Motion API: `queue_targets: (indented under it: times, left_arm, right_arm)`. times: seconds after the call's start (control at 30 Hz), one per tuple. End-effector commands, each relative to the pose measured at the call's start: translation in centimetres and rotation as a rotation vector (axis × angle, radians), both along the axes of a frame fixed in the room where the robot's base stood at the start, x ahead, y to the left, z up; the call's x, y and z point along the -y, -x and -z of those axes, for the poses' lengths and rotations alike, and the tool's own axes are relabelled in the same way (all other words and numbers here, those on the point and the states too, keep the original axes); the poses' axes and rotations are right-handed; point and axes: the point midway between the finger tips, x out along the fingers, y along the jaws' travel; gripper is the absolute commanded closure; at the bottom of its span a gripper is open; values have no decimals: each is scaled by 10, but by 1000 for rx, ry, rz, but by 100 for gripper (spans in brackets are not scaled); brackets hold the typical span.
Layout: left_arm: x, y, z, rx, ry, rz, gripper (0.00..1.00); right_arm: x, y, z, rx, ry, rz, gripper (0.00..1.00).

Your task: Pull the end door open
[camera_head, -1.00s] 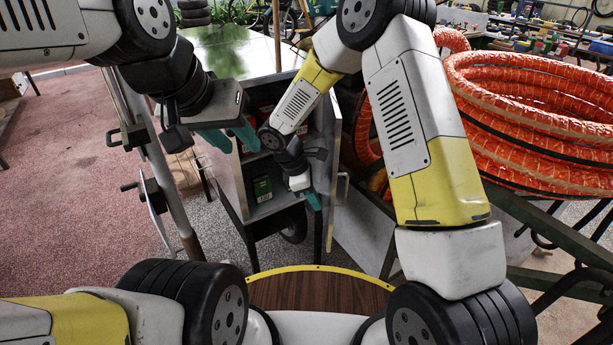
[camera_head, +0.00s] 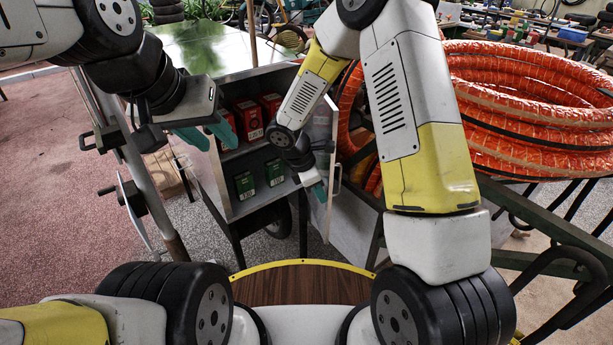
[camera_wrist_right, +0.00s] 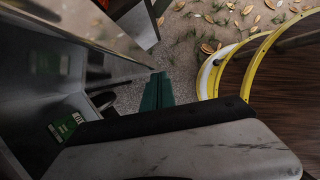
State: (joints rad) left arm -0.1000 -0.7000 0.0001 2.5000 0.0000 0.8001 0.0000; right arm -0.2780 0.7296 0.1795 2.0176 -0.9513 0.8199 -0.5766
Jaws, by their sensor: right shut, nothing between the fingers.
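The end door (camera_head: 322,212) is a grey metal panel on the right side of the cart's cabinet (camera_head: 232,207). It stands open, swung out to the right, with its bar handle (camera_head: 338,180) on the outer side. My right gripper (camera_head: 319,191) is at the door's inner side, shut and empty; I cannot tell whether it touches the panel. In the right wrist view its green fingers (camera_wrist_right: 157,92) are together, above the gravel. My left gripper (camera_head: 207,134) is open and empty, in front of the cabinet's left edge.
Red boxes (camera_head: 249,120) and green boxes (camera_head: 245,185) stand on the cabinet shelves. A coil of orange hose (camera_head: 530,105) is at the right, above a dark green frame (camera_head: 535,220). A metal post (camera_head: 150,190) stands left. Gravel floor is free between.

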Motion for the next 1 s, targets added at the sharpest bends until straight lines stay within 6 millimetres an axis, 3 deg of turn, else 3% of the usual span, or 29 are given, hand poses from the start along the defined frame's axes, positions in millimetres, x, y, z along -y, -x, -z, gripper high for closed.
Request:
queue_targets:
  times: [0.2, 0.5, 0.7, 1.0]
  left_arm:
    - [0, 0, 0, 0, 0, 0, 64]
    - [0, 0, 0, 0, 0, 0, 64]
    - [0, 0, 0, 0, 0, 0, 64]
    - [0, 0, 0, 0, 0, 0, 64]
  right_arm:
    - [53, -10, 0, 0, 1, -146, 100]
    - [103, -29, 0, 0, 1, -312, 100]
    - [117, -37, 0, 0, 0, -368, 100]
    - [120, -40, 0, 0, 0, -383, 100]
